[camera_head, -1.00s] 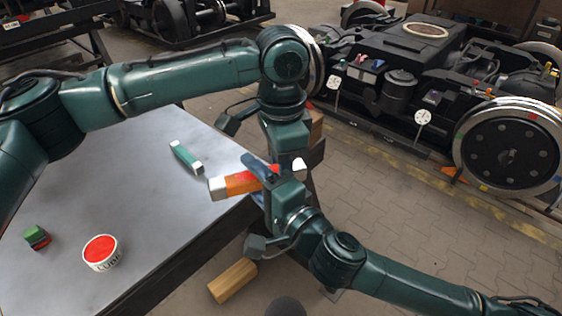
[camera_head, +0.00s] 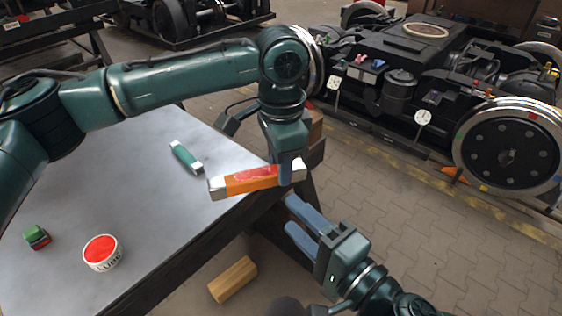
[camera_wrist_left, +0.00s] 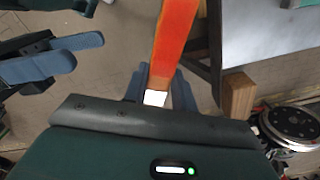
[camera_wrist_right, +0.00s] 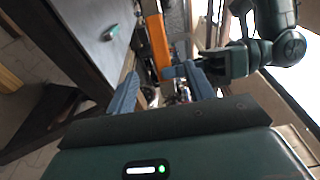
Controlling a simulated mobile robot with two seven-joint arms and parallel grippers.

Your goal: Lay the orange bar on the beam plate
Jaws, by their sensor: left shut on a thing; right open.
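The orange bar (camera_head: 250,180) has bare silver ends and a red patch. It is held nearly level in the air over the right edge of the grey table. My left gripper (camera_head: 286,172) points down and is shut on the bar near its right end. The left wrist view shows the bar (camera_wrist_left: 175,35) rising from between the left fingers (camera_wrist_left: 158,88). My right gripper (camera_head: 298,222) is open and empty, below and apart from the bar. The bar (camera_wrist_right: 157,45) shows beyond its open fingers (camera_wrist_right: 162,88). I cannot single out the beam plate; the dark bogie (camera_head: 430,50) stands at upper right.
The grey table (camera_head: 130,190) holds a teal bar (camera_head: 186,157), a red-topped round tin (camera_head: 101,252) and a small green-and-red block (camera_head: 36,236). A wooden block (camera_head: 232,279) lies below the table edge. Paved floor (camera_head: 420,220) lies open between table and bogie.

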